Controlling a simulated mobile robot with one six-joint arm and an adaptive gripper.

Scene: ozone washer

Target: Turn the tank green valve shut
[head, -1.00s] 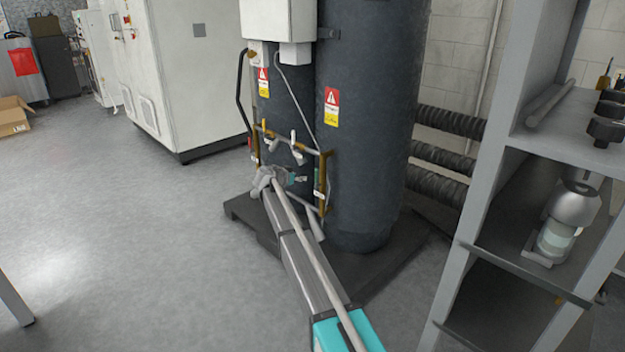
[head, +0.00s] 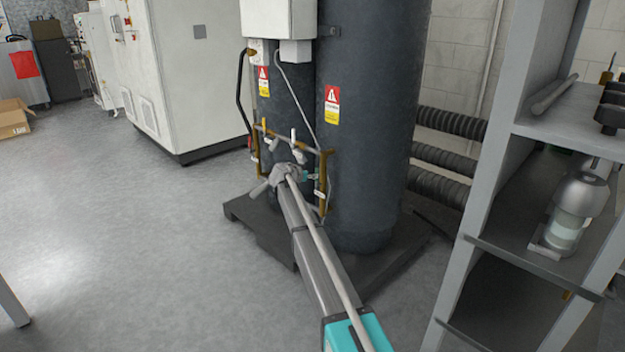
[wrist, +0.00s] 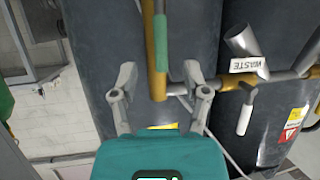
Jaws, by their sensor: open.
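The dark tanks (head: 362,130) stand on a black base, with brass and grey piping across their front. In the wrist view a green grip (wrist: 162,40), which looks like the green valve's handle, lies along an upright brass pipe (wrist: 149,20). A small teal-green piece (head: 311,176) shows beside my gripper in the head view. My gripper (wrist: 160,70) is open, one finger on each side of the brass pipe's end in the wrist picture. The green grip lies just beyond the fingertips. I cannot tell whether either finger touches anything. In the head view my gripper (head: 287,170) is at the piping.
A white-handled lever (wrist: 244,118) and a pipe tagged WASTE (wrist: 249,64) sit close on the right in the wrist view. A grey shelf (head: 497,150) stands right of the tanks, a white cabinet (head: 190,75) to the left. The floor at left is clear.

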